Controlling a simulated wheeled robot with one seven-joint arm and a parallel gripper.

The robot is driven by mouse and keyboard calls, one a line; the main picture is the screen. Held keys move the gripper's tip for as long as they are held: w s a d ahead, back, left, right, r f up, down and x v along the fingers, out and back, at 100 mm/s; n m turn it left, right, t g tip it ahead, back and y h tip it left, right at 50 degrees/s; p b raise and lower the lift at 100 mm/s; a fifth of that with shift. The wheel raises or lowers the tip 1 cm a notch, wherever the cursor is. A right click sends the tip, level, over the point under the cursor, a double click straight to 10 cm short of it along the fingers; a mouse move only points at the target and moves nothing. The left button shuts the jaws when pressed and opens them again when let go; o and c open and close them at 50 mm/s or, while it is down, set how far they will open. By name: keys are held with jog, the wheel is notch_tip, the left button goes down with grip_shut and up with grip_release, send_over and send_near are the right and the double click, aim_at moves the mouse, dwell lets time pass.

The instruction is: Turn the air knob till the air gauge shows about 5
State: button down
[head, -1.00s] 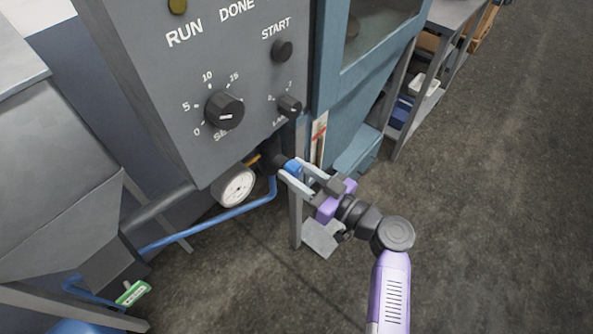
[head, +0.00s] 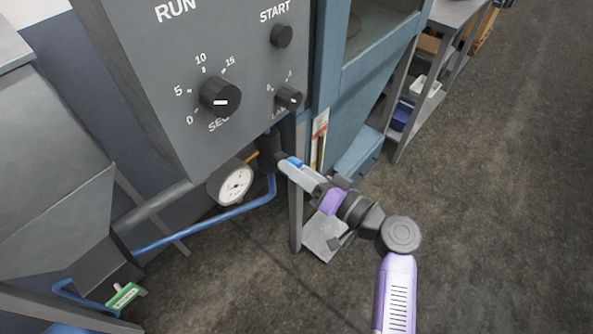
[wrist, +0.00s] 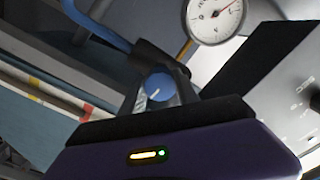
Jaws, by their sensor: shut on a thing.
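The air knob is blue with a white mark, and in the wrist view the knob (wrist: 156,88) sits between my fingers. My gripper (head: 290,166) is shut on it below the control panel; the fingers also show in the wrist view (wrist: 158,95). In the head view only a little blue of the knob (head: 295,162) shows past the fingers. The air gauge (head: 236,185) is a round white dial left of the knob. It also shows in the wrist view (wrist: 214,17), partly cut off at the top, with a red needle pointing up and right. Its numbers are too small to read.
The grey control panel (head: 150,75) with its black dials hangs just above my gripper. A blue hose (head: 205,222) runs left from the knob's fitting. A grey post (head: 295,215) stands close below my gripper. The floor to the right is clear.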

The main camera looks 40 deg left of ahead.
jog(key=m, duration=0.3)
jog(key=shift+m, duration=0.3)
jog(key=m, duration=0.3)
jog(key=shift+m+p, duration=0.3)
jog(key=shift+p, duration=0.1)
jog(key=m+p, duration=0.1)
jog(key=m, duration=0.2)
jog(key=shift+m, duration=0.4)
jog(key=m+p, duration=0.2)
jog(key=m, duration=0.1)
jog(key=shift+r+m, duration=0.1)
jog(key=shift+m, duration=0.2)
jog(key=m+p, duration=0.3)
jog(key=m, duration=0.3)
jog(key=m+p, duration=0.3)
jog(key=m, duration=0.2)
jog(key=shift+m+p, duration=0.65)
jog(key=shift+m, duration=0.65)
jog(key=shift+f, duration=0.2)
